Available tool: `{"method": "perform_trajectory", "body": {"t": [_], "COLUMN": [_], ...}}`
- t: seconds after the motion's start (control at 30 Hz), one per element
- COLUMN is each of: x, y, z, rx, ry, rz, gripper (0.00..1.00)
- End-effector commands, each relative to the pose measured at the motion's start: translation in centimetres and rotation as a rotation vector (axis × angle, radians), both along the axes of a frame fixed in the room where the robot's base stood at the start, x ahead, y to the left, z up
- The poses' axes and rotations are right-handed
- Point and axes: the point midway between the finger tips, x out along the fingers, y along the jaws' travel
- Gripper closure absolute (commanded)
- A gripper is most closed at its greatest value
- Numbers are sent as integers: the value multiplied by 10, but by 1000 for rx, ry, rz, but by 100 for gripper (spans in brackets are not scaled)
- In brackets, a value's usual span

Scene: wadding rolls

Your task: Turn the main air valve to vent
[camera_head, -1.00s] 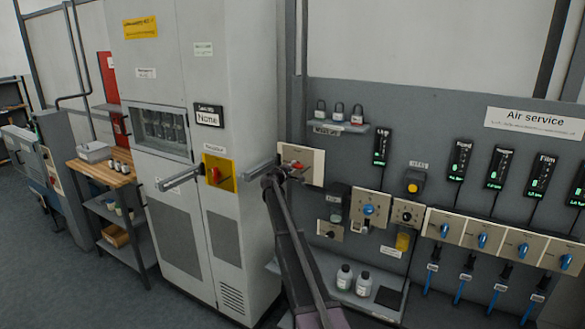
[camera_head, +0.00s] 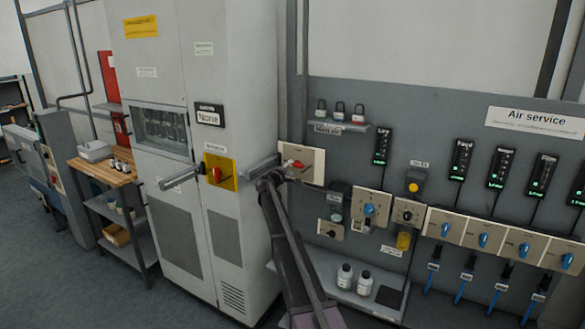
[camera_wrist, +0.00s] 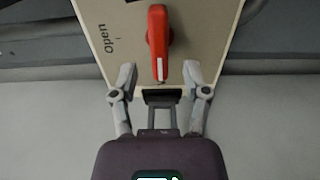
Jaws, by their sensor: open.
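A red valve handle (camera_head: 294,164) sits on a beige plate (camera_head: 316,170) at the left end of the air service panel. In the wrist view the red handle (camera_wrist: 158,42) has a white tip pointing down toward me, and the plate (camera_wrist: 205,30) carries the word "Open" at the handle's left. My gripper (camera_wrist: 160,78) is open, with its two fingers apart on either side below the handle's tip. It holds nothing. In the head view my gripper (camera_head: 275,178) is just in front of the plate and covers part of it.
A red rotary switch on yellow (camera_head: 215,174) is on the grey cabinet at left, with a bar handle beside it. A blue knob (camera_head: 369,209), a shelf with bottles (camera_head: 345,275) and padlocks (camera_head: 340,110) are around the valve. Several blue valves (camera_head: 483,240) line the right.

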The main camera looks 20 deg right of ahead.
Motion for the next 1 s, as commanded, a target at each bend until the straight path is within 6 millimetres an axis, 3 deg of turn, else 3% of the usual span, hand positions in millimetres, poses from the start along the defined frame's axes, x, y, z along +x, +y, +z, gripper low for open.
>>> {"method": "perform_trajectory", "body": {"t": [0.3, 0.5, 1.0], "x": [-35, -48, -52], "y": [42, 59, 66], "z": [0, 0, 0], "rx": [-1, -1, -1], "ry": [1, 1, 1], "rz": [2, 0, 0], "gripper": [40, 40, 40]}}
